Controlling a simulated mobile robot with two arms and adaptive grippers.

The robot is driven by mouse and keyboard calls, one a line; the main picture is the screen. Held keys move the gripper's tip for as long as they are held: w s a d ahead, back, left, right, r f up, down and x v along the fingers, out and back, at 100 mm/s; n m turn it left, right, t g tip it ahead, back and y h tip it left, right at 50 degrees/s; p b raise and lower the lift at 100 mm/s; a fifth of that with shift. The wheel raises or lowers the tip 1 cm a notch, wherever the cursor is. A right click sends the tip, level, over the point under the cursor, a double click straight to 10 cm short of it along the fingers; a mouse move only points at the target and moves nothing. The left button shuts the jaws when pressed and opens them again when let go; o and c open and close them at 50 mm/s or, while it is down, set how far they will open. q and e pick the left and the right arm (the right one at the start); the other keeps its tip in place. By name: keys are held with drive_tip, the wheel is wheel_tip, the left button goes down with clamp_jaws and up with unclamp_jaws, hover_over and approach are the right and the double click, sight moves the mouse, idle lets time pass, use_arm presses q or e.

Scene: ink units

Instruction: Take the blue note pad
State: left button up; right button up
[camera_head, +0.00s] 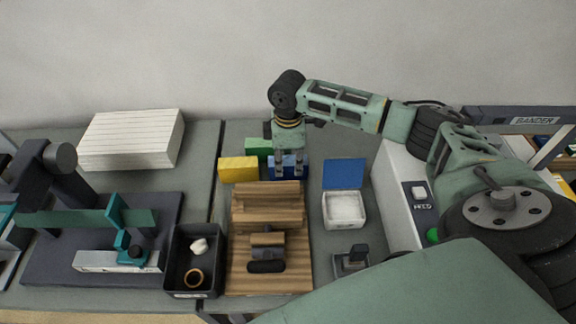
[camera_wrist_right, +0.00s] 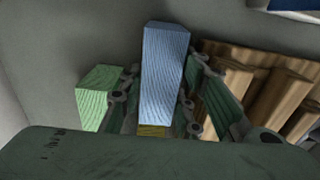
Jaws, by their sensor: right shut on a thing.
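The blue note pad (camera_head: 299,171) is at the back of the table, behind the wooden rack, partly hidden by my right gripper (camera_head: 289,168). In the right wrist view the pad (camera_wrist_right: 166,75) stands between the two fingers of my right gripper (camera_wrist_right: 160,105), which is shut on it. I cannot tell whether the pad is off the table. A green pad (camera_head: 257,148) is beside it to the back left and also shows in the right wrist view (camera_wrist_right: 97,97). A yellow pad (camera_head: 238,170) is to its left. My left gripper is not in view.
The stepped wooden rack (camera_head: 268,220) stands in front of the pads. An open white box with a blue lid (camera_head: 344,173) is to the right. A black tray (camera_head: 181,262), a teal press-like device (camera_head: 120,235) and a paper stack (camera_head: 131,139) are to the left.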

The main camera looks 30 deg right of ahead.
clamp_jaws()
drive_tip(key=shift+r, duration=0.1)
